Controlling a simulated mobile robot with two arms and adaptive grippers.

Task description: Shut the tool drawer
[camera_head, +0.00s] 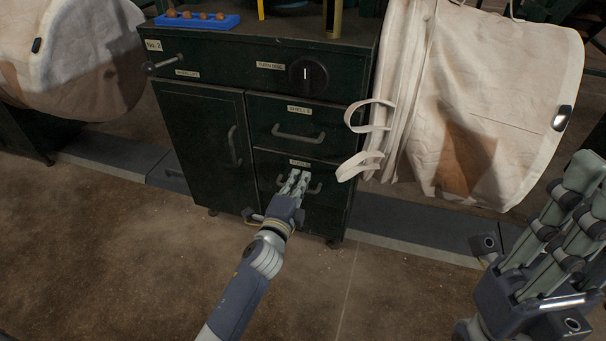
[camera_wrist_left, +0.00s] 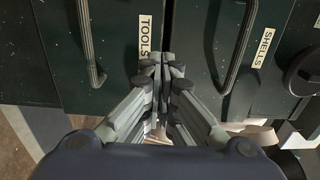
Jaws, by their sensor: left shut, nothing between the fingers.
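The tool drawer (camera_head: 305,211) is the lower right drawer of a dark green cabinet, with a TOOLS label and a bar handle. Its front looks about flush with the cabinet. The wrist view shows the drawer (camera_wrist_left: 116,75) turned sideways, its handle at left. My left gripper (camera_head: 296,177) is shut and empty, with fingertips at the drawer front near the label. In the wrist view the fingertips (camera_wrist_left: 160,65) are by the drawer's upper edge; I cannot tell whether they touch. My right gripper (camera_head: 592,190) is open and empty at the right, partly cut off, away from the cabinet.
The SHELLS drawer (camera_head: 297,127) is above, looking closed, and a cupboard door (camera_head: 203,130) is to the left. A wider drawer front with a black dial (camera_head: 308,75) tops them. Pale bulk bags hang left (camera_head: 75,55) and right (camera_head: 500,90). The floor in front is clear.

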